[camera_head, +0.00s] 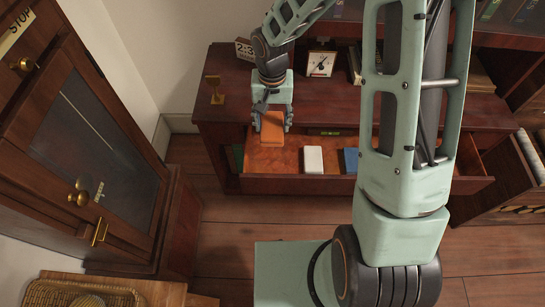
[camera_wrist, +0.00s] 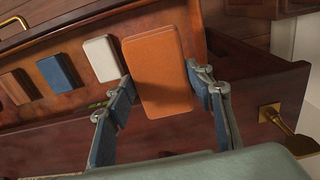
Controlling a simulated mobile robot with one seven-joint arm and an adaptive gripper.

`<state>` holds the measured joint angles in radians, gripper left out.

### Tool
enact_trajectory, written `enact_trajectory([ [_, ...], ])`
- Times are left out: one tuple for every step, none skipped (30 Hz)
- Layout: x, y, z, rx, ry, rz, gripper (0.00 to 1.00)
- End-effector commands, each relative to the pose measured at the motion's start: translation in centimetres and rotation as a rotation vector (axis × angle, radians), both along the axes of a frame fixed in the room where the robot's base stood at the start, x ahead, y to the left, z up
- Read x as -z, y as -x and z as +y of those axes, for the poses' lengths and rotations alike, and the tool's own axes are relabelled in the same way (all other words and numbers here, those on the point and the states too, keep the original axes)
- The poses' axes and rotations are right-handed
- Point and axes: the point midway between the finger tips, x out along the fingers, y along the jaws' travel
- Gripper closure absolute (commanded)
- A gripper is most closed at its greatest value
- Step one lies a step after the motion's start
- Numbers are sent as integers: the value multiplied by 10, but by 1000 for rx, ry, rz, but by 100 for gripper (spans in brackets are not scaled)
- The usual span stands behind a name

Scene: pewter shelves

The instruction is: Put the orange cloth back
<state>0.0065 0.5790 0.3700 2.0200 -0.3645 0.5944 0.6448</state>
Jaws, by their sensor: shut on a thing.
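The orange cloth (camera_head: 272,128) is a folded, flat block between the fingers of my gripper (camera_head: 271,120), at the left part of an open drawer (camera_head: 255,185). In the wrist view the orange cloth (camera_wrist: 158,75) lies between my two fingertips (camera_wrist: 162,90), which are shut on its sides. Beside it in the drawer lie a white block (camera_head: 313,160) and a blue block (camera_head: 351,160). I cannot tell whether the cloth touches the drawer floor.
The wrist view also shows a brown block (camera_wrist: 17,87) in the row. On the cabinet top stand a brass stand (camera_head: 216,92), a small clock (camera_head: 320,64) and a number sign (camera_head: 244,48). A dark wooden cabinet (camera_head: 100,150) with brass knobs stands at left. Bare floor (camera_head: 230,225) lies in front.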

Motion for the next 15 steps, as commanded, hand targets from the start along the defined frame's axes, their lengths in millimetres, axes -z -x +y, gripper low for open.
enact_trajectory([
  [3, 2, -1, 1, 0, 10, 74],
  [5, 3, -1, 1, 0, 13, 74],
  [11, 4, -1, 0, 0, 17, 74],
  [17, 5, -1, 0, 0, 19, 74],
  [24, 5, -1, 0, 0, 20, 74],
  [34, 6, -1, -1, 0, 21, 74],
  [42, 6, -1, -1, 0, 20, 74],
  [51, 6, -1, 0, 0, 22, 74],
  [62, 6, -1, -1, 0, 20, 74],
  [70, 6, -1, 0, 0, 21, 74],
  [78, 5, -1, -2, 0, 19, 74],
  [89, 6, -1, -1, 0, 20, 74],
  [97, 5, -1, -1, 0, 19, 74],
  [104, 6, -1, 0, 0, 19, 74],
  [113, 6, -1, -1, 0, 19, 74],
])
